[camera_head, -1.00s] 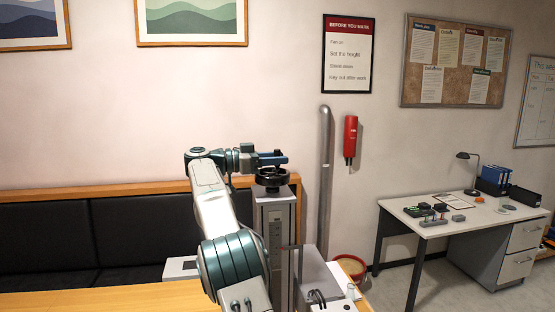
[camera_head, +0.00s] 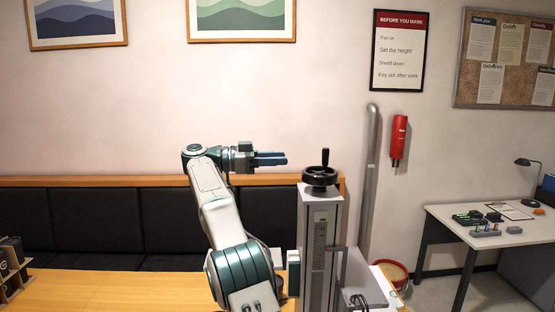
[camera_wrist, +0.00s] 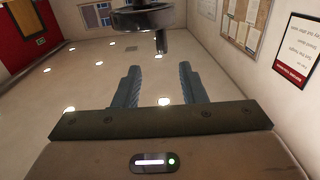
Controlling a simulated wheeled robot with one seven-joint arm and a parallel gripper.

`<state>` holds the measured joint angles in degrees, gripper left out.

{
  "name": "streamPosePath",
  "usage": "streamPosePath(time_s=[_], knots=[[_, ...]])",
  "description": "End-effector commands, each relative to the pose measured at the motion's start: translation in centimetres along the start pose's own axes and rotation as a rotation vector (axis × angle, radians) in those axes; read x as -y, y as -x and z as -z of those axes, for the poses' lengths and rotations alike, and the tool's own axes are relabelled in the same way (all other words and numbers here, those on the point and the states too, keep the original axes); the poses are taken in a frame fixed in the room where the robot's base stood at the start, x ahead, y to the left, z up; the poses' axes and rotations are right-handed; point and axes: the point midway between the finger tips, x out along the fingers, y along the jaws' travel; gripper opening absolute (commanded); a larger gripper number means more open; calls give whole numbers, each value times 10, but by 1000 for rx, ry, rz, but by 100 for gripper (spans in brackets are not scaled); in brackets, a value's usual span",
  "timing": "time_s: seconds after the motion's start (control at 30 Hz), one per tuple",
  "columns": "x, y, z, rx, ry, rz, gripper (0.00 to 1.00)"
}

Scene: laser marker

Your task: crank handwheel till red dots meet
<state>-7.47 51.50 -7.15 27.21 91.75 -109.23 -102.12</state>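The black handwheel (camera_head: 320,178) sits on top of the grey marker column (camera_head: 320,240). Its crank handle (camera_head: 325,157) stands upright from the rim. In the wrist view the handwheel (camera_wrist: 140,18) shows at the top, upside down, with the handle (camera_wrist: 160,42) beyond the fingertips. My gripper (camera_head: 285,158) is left of the wheel, level with the handle and apart from it. In the wrist view its fingers (camera_wrist: 161,70) are spread with nothing between them. A scale strip shows on the column's front; red dots cannot be made out.
A grey pipe (camera_head: 370,170) rises right of the column, with a red extinguisher (camera_head: 398,140) on the wall. A black bench (camera_head: 110,225) lies behind my arm. A wooden tabletop (camera_head: 90,290) is in front. The space between gripper and handle is clear.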

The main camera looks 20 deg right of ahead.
Motion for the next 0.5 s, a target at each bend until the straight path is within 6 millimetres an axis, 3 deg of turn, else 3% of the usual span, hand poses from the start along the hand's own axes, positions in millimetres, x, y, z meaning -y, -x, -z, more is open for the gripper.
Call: streamPosePath(time_s=[0.13, 0.23, 0.5], knots=[[1, -3, 2, -5, -4, 8, 38], [7, -17, 13, -31, -23, 51, 38], [36, -88, 72, -171, -105, 354, 38]])
